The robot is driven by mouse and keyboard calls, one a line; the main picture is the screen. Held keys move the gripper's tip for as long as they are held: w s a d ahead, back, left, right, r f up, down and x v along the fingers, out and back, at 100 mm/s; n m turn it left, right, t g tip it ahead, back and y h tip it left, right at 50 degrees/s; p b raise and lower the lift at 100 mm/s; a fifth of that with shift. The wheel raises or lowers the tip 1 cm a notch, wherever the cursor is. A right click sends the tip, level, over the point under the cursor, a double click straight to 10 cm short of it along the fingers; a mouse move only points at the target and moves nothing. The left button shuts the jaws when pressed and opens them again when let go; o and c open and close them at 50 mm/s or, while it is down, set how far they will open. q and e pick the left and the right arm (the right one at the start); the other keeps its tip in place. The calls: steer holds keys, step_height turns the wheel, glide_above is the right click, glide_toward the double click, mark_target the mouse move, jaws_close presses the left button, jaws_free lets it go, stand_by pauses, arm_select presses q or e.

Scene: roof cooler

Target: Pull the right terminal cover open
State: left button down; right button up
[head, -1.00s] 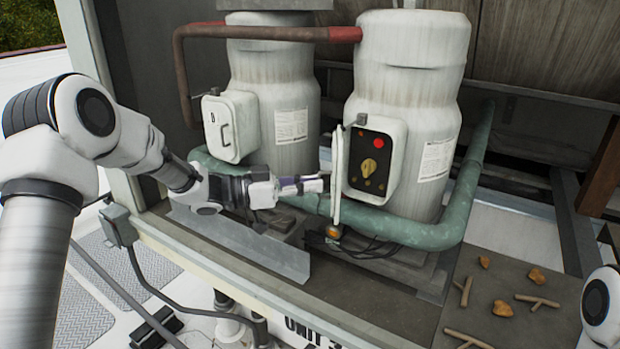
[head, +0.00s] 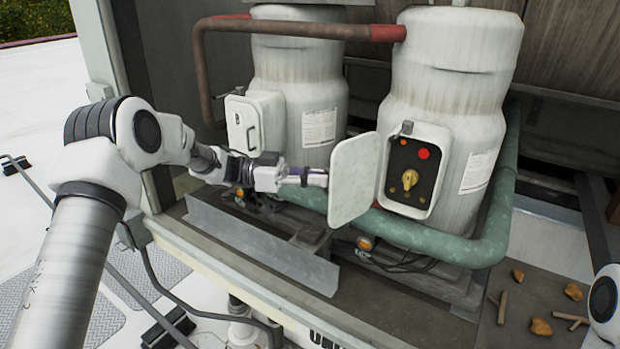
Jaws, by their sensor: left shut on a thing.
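The right terminal cover (head: 356,178) is a pale panel swung out to the left of its box on the right white tank. The open box shows a dark panel (head: 411,172) with a red button and a yellow knob. My left gripper (head: 318,178) is at the cover's left side, its fingers shut; whatever they grip is hidden behind or at the cover, probably its handle. My right gripper is out of view; only a piece of my right arm shows at the right edge.
A green pipe (head: 440,247) runs low around the right tank (head: 455,70). A metal rail (head: 262,243) stands in front. Sticks and brown lumps (head: 541,327) lie at lower right.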

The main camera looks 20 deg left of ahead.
arm_select(q)
steer(key=shift+w+r, duration=0.2)
steer(key=shift+r, duration=0.05)
steer(key=shift+d, duration=0.1)
steer(key=c, duration=1.3)
jaws_free()
steer(key=shift+d, duration=0.25)
steer(key=v, duration=1.1)
steer(key=shift+w+a+f, duration=0.1)
steer(key=shift+a+f, duration=0.2)
steer(key=shift+a, duration=0.05)
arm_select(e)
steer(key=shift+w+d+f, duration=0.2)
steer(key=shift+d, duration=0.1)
